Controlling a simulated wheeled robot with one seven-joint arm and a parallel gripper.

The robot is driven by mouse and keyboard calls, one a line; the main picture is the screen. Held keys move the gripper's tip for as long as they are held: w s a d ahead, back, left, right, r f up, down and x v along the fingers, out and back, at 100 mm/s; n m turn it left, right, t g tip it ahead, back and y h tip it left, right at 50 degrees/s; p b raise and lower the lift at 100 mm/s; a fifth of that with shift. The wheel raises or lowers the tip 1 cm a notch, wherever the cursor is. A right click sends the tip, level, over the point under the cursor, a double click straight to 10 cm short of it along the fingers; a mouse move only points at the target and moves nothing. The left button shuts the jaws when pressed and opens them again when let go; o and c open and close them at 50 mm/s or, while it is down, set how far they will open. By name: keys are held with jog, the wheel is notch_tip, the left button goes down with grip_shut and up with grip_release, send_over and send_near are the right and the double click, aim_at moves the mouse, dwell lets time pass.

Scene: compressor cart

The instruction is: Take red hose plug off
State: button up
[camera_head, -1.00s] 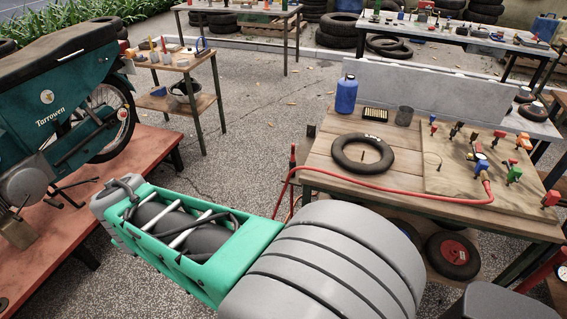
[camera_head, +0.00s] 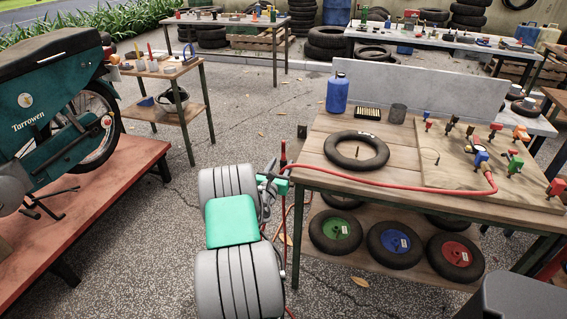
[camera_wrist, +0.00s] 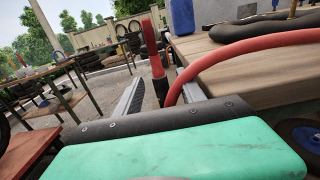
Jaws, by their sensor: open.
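A red hose (camera_head: 400,190) runs across the wooden bench from a blue fitting (camera_head: 481,160) on the peg board and drops over the bench's left edge. The hose end at that fitting looks joined to it; the joint is too small to make out. The hose also arcs close by on the right in the wrist view (camera_wrist: 230,57). My gripper (camera_head: 278,180) is at the bench's left edge, far from the blue fitting. Its jaws are apart and hold nothing in the wrist view (camera_wrist: 160,88). An upright red and black post (camera_wrist: 154,50) shows beyond and between them.
The bench (camera_head: 320,180) bears a black tyre ring (camera_head: 356,151), a blue bottle (camera_head: 337,93) and a board (camera_head: 440,170) with several coloured fittings. A grey panel (camera_head: 430,98) stands behind. A motorcycle (camera_head: 60,110) on a red platform (camera_head: 100,195) is at left. Paved floor lies between.

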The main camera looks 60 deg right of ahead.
jog(key=shift+w+d, duration=0.1)
jog(key=shift+d, duration=0.65)
grip_shut()
